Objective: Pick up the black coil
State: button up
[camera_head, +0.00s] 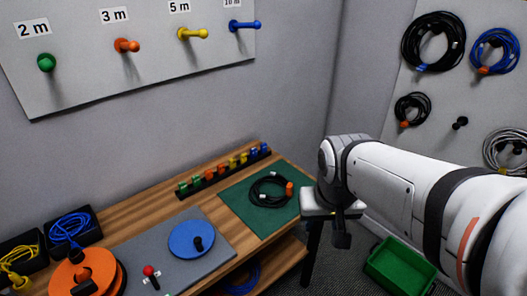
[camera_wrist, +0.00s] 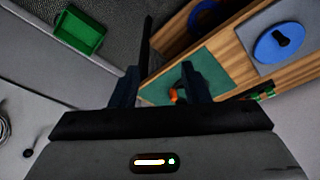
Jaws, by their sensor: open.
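A black coil (camera_head: 256,193) with an orange tag lies on a green mat (camera_head: 236,218) at the right end of the wooden table. In the wrist view, only its orange tag (camera_wrist: 174,95) and a little of the cable show beside my right finger; the rest is hidden. My gripper (camera_head: 341,238) is open and empty. It is to the right of the mat and apart from the coil. In the wrist view, its two fingers (camera_wrist: 160,72) stand apart with nothing between them.
Other coils, including black ones (camera_head: 405,42), hang on the right wall panel. A green bin (camera_head: 398,268) stands on the floor at right. A row of coloured clips (camera_head: 225,172) lines the table's back. A blue disc (camera_head: 188,238) and an orange reel (camera_head: 70,278) are left of the mat.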

jog(key=w+f+m+h+b, duration=0.1)
jog(key=w+f+m+b, duration=0.3)
jog(key=w, duration=1.3)
jog(key=t+b, duration=0.1)
send_near(290, 185)
notch_tip(290, 185, down, 3)
jog(key=a, duration=0.1)
jog(key=shift+w+a+f+m+h, duration=0.1)
jog(key=shift+w+a+m+h, duration=0.15)
jog(key=shift+m+h, duration=0.2)
jog(key=x, duration=0.5)
jog(key=d+x, duration=0.1)
jog(key=x, duration=0.1)
jog(key=shift+w+d+p, duration=0.1)
jog(key=shift+w+p, duration=0.25)
jog(key=shift+p, duration=0.05)
jog(key=shift+c, duration=0.4)
grip_shut()
